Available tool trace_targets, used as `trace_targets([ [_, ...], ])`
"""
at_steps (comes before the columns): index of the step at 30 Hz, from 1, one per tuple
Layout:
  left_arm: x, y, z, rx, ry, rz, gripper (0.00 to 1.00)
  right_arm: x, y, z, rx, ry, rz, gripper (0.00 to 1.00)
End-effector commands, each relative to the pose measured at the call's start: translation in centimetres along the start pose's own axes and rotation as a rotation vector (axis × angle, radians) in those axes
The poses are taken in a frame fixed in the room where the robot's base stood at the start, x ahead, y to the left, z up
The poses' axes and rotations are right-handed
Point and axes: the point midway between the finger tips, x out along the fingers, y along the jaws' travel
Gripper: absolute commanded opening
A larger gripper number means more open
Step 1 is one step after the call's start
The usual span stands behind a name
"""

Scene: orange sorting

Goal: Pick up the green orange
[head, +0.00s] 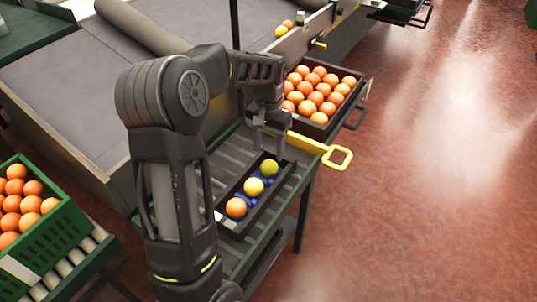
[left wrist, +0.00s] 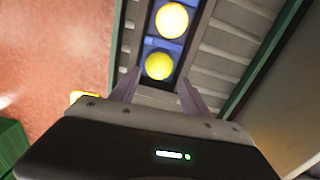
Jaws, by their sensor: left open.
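The green orange (head: 269,168) is yellow-green and sits at the far end of a narrow dark tray (head: 284,175) with a blue lining. Behind it in the row are a yellow orange (head: 253,187) and an orange one (head: 236,207). My left gripper (head: 269,145) is open and empty, just above and beyond the green orange. In the left wrist view, the green orange (left wrist: 159,66) shows just ahead of my open fingertips (left wrist: 160,84), roughly centred between them. The yellow orange (left wrist: 171,20) shows beyond it. My right gripper is out of view.
A dark crate of oranges (head: 322,129) stands beyond the tray. A yellow handle (head: 340,157) sticks out beside my left gripper. A green crate of oranges (head: 62,240) is at the left. The slatted stand (head: 225,160) is bare beside the tray; red floor lies open at right.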

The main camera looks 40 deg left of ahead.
Motion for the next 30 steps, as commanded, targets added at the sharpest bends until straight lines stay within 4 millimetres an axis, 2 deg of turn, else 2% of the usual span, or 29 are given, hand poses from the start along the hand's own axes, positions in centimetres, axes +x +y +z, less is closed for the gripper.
trace_targets([
  [10,0.1,0.0,0.0,0.0,0.001,0.0,0.54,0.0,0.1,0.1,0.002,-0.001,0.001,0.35],
  [18,2.4,0.0,0.0,0.0,-0.001,0.0,0.54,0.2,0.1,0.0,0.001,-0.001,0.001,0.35],
  [30,3.1,0.1,0.0,0.001,0.0,0.0,0.54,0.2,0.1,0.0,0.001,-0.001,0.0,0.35],
])
